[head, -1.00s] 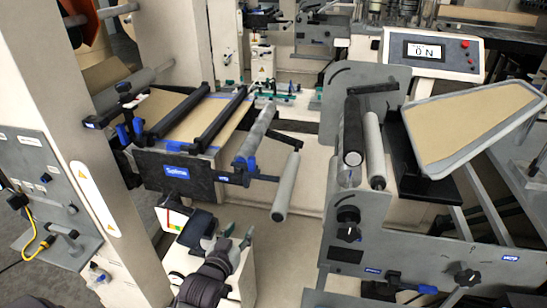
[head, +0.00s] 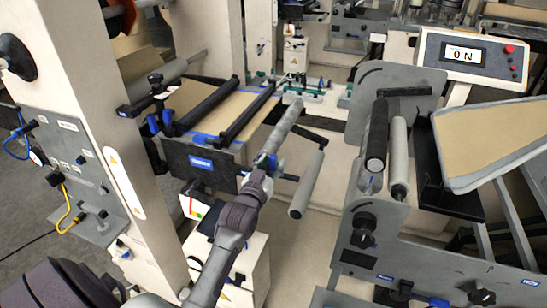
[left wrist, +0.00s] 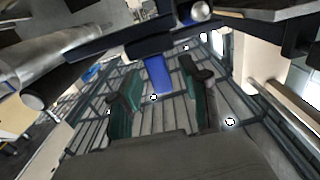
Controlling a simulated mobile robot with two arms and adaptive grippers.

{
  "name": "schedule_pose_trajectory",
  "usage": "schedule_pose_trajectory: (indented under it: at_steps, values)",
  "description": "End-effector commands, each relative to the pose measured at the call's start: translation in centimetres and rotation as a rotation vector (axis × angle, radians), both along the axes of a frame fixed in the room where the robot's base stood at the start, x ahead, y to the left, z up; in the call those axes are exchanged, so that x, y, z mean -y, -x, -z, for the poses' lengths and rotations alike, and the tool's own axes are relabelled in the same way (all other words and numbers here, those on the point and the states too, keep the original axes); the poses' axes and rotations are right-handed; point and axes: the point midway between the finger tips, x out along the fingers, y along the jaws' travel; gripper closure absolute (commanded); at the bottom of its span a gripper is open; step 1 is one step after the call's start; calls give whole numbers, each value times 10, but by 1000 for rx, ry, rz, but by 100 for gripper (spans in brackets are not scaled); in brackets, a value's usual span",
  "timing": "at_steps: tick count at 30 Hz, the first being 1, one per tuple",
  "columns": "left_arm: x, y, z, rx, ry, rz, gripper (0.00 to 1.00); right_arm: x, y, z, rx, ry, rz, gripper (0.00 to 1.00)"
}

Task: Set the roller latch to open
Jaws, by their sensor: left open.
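The blue roller latch (left wrist: 157,75) shows in the left wrist view as a short blue tab hanging from a dark bar. In the head view the latch is mostly hidden behind my left gripper (head: 264,166), at the near end of the grey roller (head: 285,124). In the left wrist view my left gripper (left wrist: 163,82) is open, with one green-padded finger on each side of the tab. I cannot tell whether either finger touches it. My right gripper is not in view.
The web unit with black rollers (head: 245,115) lies just left of my left gripper. A lower grey roller (head: 306,185) sticks out to its right. A white cabinet (head: 245,268) stands below.

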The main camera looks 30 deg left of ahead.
Motion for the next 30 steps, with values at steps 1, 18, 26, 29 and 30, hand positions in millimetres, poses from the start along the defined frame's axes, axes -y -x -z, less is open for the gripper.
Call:
schedule_pose_trajectory:
  at_steps: [1, 18, 26, 29, 30]
  values:
    - [-1, -6, -1, 0, 0, 0, 54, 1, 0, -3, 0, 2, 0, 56]
    - [-4, -16, 0, 0, 0, 0, 76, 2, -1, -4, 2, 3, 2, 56]
    - [-4, -15, 0, 0, 0, 0, 100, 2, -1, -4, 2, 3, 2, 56]
    - [-4, -15, 0, 0, 0, 0, 100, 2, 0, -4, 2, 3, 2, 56]
    - [-4, -15, 0, 0, 0, 0, 100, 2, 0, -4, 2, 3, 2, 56]
